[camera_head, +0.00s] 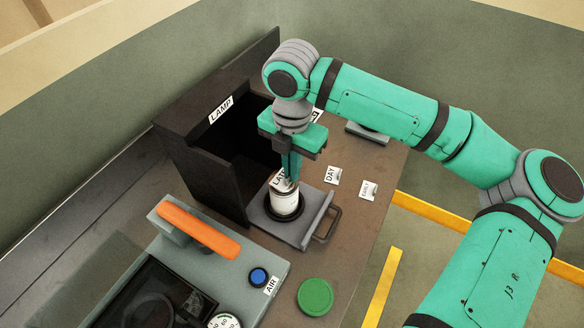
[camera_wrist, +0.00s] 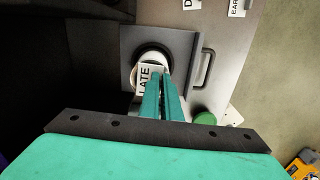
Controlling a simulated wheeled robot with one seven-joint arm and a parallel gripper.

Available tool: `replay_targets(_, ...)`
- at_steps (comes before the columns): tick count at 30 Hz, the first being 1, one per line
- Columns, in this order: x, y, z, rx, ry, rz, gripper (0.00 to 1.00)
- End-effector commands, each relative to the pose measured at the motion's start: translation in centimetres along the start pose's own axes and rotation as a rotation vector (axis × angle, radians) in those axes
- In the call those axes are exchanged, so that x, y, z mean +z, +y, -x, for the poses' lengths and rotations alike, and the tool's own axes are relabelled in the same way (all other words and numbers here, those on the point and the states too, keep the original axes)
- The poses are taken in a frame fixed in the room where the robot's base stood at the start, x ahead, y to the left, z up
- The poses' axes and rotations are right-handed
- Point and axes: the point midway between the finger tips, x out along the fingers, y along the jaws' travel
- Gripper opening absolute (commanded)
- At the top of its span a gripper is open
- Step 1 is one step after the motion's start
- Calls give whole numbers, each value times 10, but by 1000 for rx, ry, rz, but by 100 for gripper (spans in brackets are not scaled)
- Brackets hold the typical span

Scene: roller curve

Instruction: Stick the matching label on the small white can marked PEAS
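A small white can (camera_head: 285,204) stands upright in a dark ring on a grey sliding tray (camera_head: 318,214); no PEAS mark is readable on it. It also shows in the wrist view (camera_wrist: 154,56), partly hidden. My gripper (camera_head: 291,180) points down right over the can, its fingers close together. A white label reading LATE (camera_wrist: 146,82) is at the fingertips and appears pinched there; its first letters show in the head view (camera_head: 279,180). The label is over the can's top; I cannot tell whether they touch.
Labels DAY (camera_head: 332,175) and one starting EAR (camera_head: 368,189) stand on the brown table to the right. A dark open box marked LAMP (camera_head: 221,108) is behind the tray. A grey machine with an orange handle (camera_head: 198,232), blue button (camera_head: 259,277) and green disc (camera_head: 315,296) are in front.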

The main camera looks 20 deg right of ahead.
Motion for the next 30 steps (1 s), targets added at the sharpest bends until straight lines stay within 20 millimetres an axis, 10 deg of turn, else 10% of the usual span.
replay_targets(30,0,0,-4,0,1,1,6)
